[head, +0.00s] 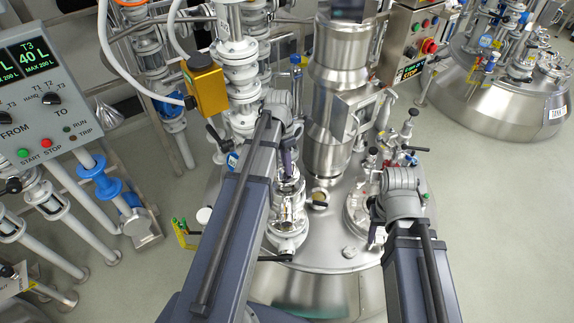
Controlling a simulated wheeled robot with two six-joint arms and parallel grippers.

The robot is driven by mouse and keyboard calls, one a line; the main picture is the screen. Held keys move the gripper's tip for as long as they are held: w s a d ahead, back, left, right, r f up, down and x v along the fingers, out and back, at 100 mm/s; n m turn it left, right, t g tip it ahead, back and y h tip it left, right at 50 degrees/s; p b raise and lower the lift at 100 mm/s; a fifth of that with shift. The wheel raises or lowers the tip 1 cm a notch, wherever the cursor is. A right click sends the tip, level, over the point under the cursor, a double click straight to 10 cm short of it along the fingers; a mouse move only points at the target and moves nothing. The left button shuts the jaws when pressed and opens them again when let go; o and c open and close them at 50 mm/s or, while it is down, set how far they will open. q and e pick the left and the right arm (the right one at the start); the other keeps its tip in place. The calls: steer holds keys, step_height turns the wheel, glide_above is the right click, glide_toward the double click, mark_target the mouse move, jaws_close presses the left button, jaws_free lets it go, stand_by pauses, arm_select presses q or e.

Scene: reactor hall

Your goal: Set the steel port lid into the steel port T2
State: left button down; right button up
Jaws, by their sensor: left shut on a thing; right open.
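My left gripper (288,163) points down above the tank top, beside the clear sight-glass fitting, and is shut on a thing. I take this for the steel port lid, but my arm and fingers mostly hide it. My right gripper (377,237) is open and empty over the right side of the tank top.
The steel tank top (315,250) carries a small round grey piece (349,252) near its front. A tall steel column (338,90), a valve stack (240,75) and a yellow box (205,88) crowd the back. A control panel (45,100) stands left.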

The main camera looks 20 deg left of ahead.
arm_select(q)
steer(key=shift+f, duration=0.2)
steer(key=shift+f+b, duration=1.65)
steer(key=shift+b, duration=0.2)
steer(key=shift+f+b, duration=0.6)
stand_by(0.8)
steer(key=c, duration=0.9)
jaws_free()
steer(key=shift+r, duration=0.1)
steer(key=r+p, duration=0.2)
steer(key=a+r+p, duration=0.1)
steer(key=r+p, duration=0.4)
steer(key=shift+w+a+r+p, duration=0.15)
steer(key=shift+w+r+p, duration=0.15)
steer(key=shift+w+p, duration=0.1)
